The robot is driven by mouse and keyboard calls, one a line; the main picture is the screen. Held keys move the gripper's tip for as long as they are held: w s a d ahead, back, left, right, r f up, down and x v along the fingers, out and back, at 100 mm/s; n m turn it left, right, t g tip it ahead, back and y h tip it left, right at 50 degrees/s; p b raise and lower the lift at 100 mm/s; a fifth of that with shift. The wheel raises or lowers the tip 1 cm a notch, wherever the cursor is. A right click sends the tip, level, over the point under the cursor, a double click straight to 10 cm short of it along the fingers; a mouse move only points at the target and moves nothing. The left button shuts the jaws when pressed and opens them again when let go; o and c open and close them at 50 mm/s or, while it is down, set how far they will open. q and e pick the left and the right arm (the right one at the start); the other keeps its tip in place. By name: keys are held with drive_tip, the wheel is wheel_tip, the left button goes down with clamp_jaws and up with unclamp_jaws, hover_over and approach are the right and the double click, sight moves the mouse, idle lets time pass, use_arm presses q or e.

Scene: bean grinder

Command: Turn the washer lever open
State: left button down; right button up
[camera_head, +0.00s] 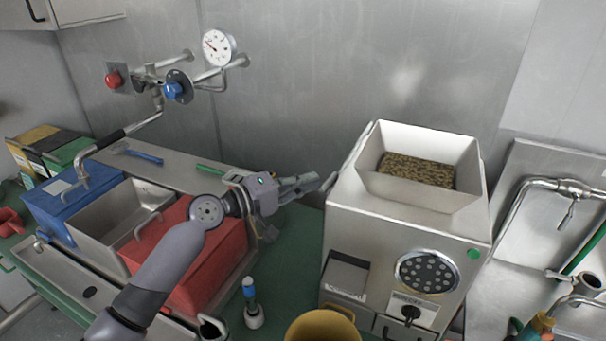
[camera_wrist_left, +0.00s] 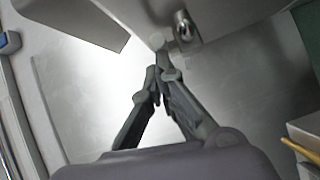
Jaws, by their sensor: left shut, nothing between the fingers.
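My left gripper (camera_head: 318,183) is shut with nothing between its fingers, beside the left wall of the grey grinder (camera_head: 345,215). In the left wrist view its fingers (camera_wrist_left: 163,76) meet in a point. Just beyond them is a short metal fitting (camera_wrist_left: 184,27) with a rounded end on the machine's grey side, perhaps the washer lever. I cannot tell whether the fingertips touch it. In the head view this spot is hidden by the gripper and the machine's edge. My right gripper is not in view.
The grinder's hopper (camera_head: 455,198) holds beans. Red (camera_head: 222,262) and blue (camera_head: 48,206) bins lie left. Wall pipes carry a gauge (camera_head: 218,47). A sink tap (camera_head: 540,184) is at right.

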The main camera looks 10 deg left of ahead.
use_arm(q)
drive_tip(key=shift+s+d, duration=0.25)
drive_tip(key=shift+s, duration=0.05)
idle(0.5)
